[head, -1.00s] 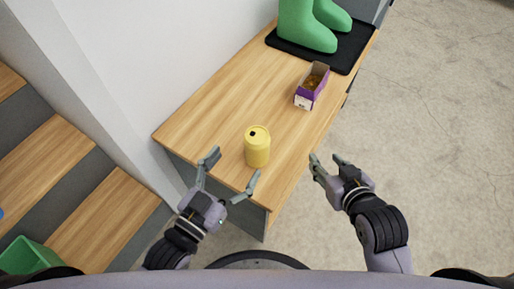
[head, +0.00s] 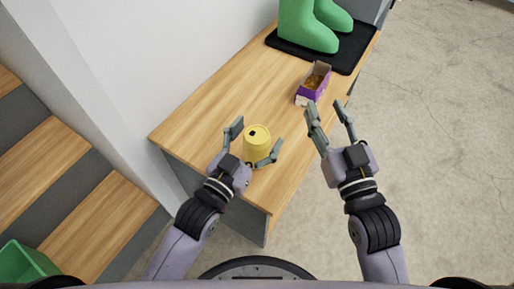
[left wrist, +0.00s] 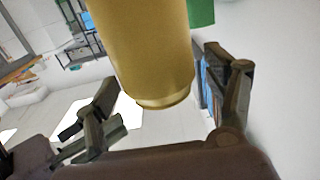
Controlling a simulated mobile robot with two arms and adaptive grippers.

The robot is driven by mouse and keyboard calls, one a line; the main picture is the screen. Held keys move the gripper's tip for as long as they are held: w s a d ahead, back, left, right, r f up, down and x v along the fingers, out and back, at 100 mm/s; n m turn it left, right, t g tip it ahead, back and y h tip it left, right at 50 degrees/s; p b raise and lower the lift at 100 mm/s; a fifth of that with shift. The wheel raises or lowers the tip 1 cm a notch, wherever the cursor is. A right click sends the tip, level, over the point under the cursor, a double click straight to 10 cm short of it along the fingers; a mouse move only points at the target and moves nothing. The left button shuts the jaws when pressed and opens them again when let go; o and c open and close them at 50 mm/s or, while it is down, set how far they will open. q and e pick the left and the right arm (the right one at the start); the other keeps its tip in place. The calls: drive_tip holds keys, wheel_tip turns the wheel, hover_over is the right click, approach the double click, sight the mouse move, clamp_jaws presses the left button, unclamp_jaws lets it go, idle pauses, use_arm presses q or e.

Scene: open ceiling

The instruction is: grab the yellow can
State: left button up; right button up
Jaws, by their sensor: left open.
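The yellow can (head: 257,140) stands upright on the wooden bench (head: 205,119), near its front end. My left gripper (head: 256,142) is open, with one finger on the left of the can and the other at its lower right. In the left wrist view the can (left wrist: 146,48) fills the upper middle, between the two spread fingers (left wrist: 165,100); whether they touch it I cannot tell.
A purple box (head: 314,84) with an open top stands further back on the bench. Green boots (head: 306,27) stand on a black mat (head: 348,58) at the far end. A white wall (head: 130,60) runs along the left side. The floor at right is clear.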

use_arm(q)
drive_tip(key=c, duration=0.9)
drive_tip(key=shift+r, duration=0.2)
